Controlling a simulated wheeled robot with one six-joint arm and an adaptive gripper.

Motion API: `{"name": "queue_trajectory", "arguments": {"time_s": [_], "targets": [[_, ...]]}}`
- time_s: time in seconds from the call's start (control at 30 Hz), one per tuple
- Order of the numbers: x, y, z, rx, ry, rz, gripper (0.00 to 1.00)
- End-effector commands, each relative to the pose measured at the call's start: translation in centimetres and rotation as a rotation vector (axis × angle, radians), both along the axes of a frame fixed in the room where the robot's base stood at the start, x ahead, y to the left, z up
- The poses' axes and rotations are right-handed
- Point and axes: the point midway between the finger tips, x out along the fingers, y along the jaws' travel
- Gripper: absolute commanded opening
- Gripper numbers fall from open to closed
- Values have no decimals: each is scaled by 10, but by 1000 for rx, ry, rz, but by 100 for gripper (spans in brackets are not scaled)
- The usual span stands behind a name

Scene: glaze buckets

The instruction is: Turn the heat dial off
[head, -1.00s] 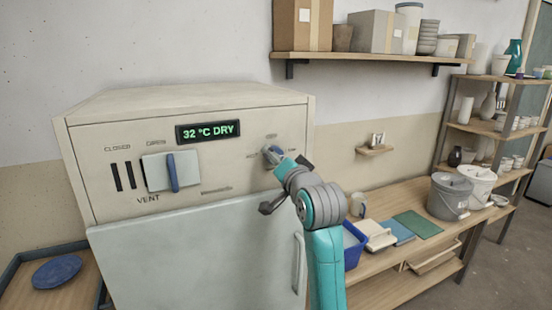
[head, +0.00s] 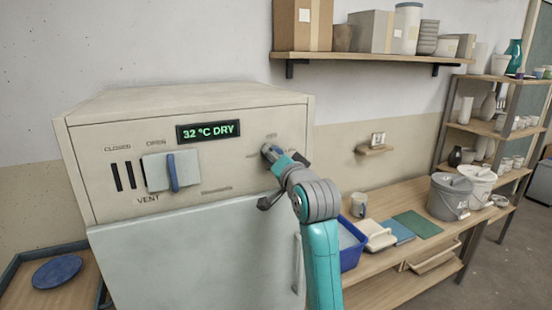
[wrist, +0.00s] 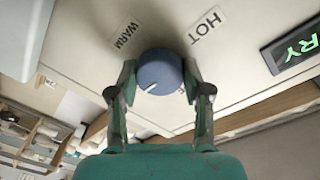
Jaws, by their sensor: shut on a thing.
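The heat dial (wrist: 160,72) is a round blue knob on the cream front panel. It also shows in the head view (head: 267,150), partly covered by my gripper. My gripper (wrist: 161,77) is shut on the dial, one finger on each side. The dial's white mark points to the lower left in the wrist view, away from the HOT label (wrist: 207,24) and the WARM label (wrist: 125,33). A third label (head: 271,135) above the dial is too small to read surely. The display (head: 208,131) reads 32 °C DRY.
A blue vent lever (head: 172,172) on a pale plate is left on the panel, near OPEN. The cabinet door (head: 200,250) is below. A workbench with a blue bin (head: 352,250) and grey bucket (head: 448,197) stands right.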

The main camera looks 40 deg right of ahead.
Motion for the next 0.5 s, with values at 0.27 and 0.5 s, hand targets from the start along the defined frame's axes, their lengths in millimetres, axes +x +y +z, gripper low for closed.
{"name": "queue_trajectory", "arguments": {"time_s": [0.27,0.5], "targets": [[0,0,-1,-103,32,0,14],[0,-1,-2,-294,87,-1,14]]}}
